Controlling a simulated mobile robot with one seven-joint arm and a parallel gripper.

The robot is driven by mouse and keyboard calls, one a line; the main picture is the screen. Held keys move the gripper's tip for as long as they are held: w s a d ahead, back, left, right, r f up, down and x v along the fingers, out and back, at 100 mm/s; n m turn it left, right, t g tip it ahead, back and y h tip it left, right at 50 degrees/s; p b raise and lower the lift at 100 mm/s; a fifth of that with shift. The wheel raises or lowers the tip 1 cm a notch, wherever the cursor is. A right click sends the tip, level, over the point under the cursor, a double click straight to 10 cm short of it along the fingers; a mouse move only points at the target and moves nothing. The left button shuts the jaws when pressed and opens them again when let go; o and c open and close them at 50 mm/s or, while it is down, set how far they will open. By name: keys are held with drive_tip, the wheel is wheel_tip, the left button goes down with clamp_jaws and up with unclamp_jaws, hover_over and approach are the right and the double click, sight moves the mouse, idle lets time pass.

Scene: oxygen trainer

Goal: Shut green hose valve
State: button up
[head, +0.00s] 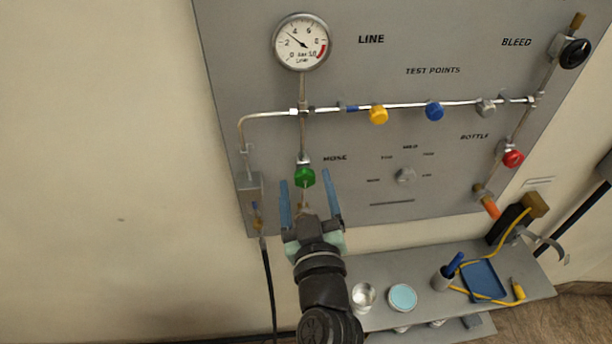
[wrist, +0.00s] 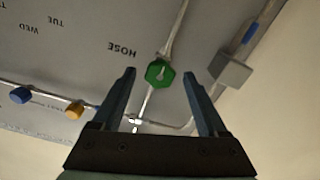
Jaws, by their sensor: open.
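The green hose valve (head: 305,177) is a small green knob on the vertical pipe below the gauge, beside the HOSE label on the grey panel. My gripper (head: 309,188) is open, with its two blue fingers pointing up toward the knob. In the wrist view the green hose valve (wrist: 159,73) shows between and beyond the fingertips of my gripper (wrist: 162,72). Nothing is between the fingers, and I cannot see them touching the knob.
A pressure gauge (head: 302,42) sits above on the panel. Yellow (head: 379,115) and blue (head: 434,111) knobs are on the horizontal pipe, and a red knob (head: 513,158) is at right. A shelf (head: 385,318) with small containers stands below right. A black hose (head: 268,285) hangs left of my arm.

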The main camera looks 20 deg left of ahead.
drive_tip(key=shift+w+a, duration=0.2)
drive_tip(key=shift+w, duration=0.1)
clamp_jaws()
